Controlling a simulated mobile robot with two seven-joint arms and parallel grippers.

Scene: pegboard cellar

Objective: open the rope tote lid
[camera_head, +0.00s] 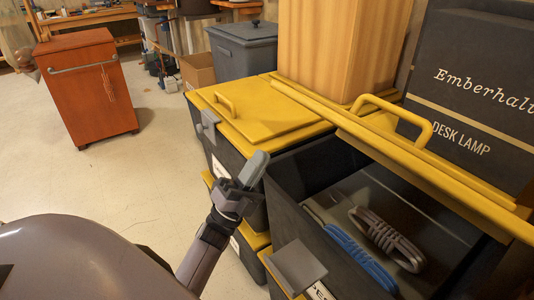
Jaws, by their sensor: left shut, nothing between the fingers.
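The rope tote (285,207) is a dark bin at the lower right, with its inside showing. A blue rope coil (350,252) and a grey rope coil (385,240) lie in it. Its yellow lid (440,168) is raised at the back of the opening and seen nearly edge-on, with a yellow loop handle (425,130) on it. A grey latch flap (296,266) sticks out at the tote's front. My left gripper (256,166) is shut and empty, pointing up, left of the tote's opening. My right gripper is out of view.
A second dark tote with a closed yellow lid (265,112) stands behind. A cardboard-coloured box (335,45) and a black desk lamp box (470,85) stand behind the lid. An orange cabinet (90,88) is at the far left. The floor (110,180) between is clear.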

